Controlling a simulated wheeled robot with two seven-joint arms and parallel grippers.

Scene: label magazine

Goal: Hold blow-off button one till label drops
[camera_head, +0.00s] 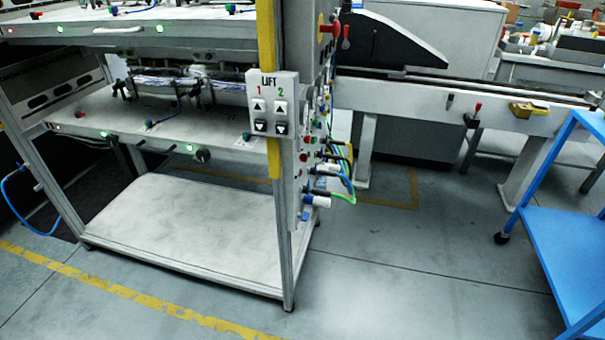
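The label magazine (190,225) is a metal frame with several shelves, left of the middle. Its middle shelf (120,110) carries small buttons and green lights along the front edge, with a dark round knob (202,156) near the right part. The upper shelf (130,28) has similar green lights and coloured buttons on its edge. I cannot tell which one is blow-off button one. A mechanism with stacked, pale sheet-like material (170,80) sits between the shelves; I cannot tell if a label hangs there. Neither gripper shows.
A LIFT panel (273,103) with arrow buttons marked 1 and 2 is fixed to the yellow-edged post. Cables and plugs (335,175) stick out on its right side. A blue cart (565,240) stands at the right. The grey floor (410,270) between is clear.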

